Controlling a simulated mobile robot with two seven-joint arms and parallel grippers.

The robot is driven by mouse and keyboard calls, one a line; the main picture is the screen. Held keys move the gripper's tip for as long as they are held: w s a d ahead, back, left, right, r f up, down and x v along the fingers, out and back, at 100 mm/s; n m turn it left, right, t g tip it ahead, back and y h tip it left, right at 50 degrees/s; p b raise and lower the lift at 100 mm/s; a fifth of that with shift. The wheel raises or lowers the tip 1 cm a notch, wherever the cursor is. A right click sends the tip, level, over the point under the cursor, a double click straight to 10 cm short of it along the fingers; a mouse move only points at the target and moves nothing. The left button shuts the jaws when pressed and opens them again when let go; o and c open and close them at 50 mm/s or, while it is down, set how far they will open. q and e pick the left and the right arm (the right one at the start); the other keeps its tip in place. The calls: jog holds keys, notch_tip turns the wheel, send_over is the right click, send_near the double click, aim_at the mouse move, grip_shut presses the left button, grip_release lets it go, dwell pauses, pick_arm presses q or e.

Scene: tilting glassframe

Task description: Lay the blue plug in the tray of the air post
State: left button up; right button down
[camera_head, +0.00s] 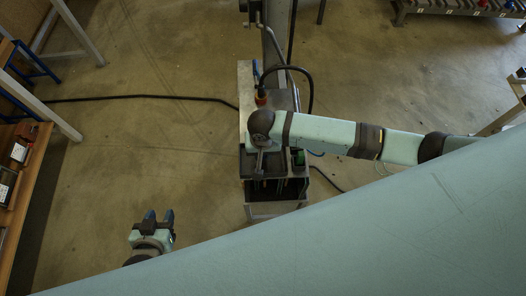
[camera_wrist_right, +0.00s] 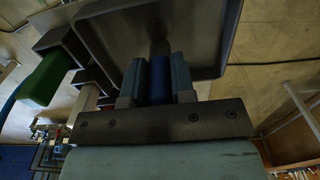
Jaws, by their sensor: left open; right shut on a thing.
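The blue plug (camera_wrist_right: 160,82) shows in the right wrist view, upright in the picture between the two pale fingers of my right gripper (camera_wrist_right: 155,80), which is shut on it. The dark grey tray (camera_wrist_right: 205,35) fills the upper middle of that view, just past the fingertips. I cannot tell whether the plug touches the tray. In the head view my right gripper (camera_head: 260,165) is over the air post (camera_head: 246,100), and the plug cannot be made out there. My left gripper (camera_head: 158,215) is open and empty over the floor, left of the post.
A green part (camera_wrist_right: 45,78) is left of the tray in the right wrist view. A black hose (camera_head: 310,85) arches over the post, and a black cable (camera_head: 150,98) runs along the floor to the left. A wooden bench (camera_head: 40,165) stands at far left.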

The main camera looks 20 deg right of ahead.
jog(key=shift+f, duration=0.25)
jog(key=shift+f, duration=0.15)
jog(key=c, duration=1)
grip_release()
jog(key=shift+o, duration=0.2)
notch_tip(320, 180, up, 12)
jog(key=shift+r, duration=0.15)
jog(key=shift+s, duration=0.1)
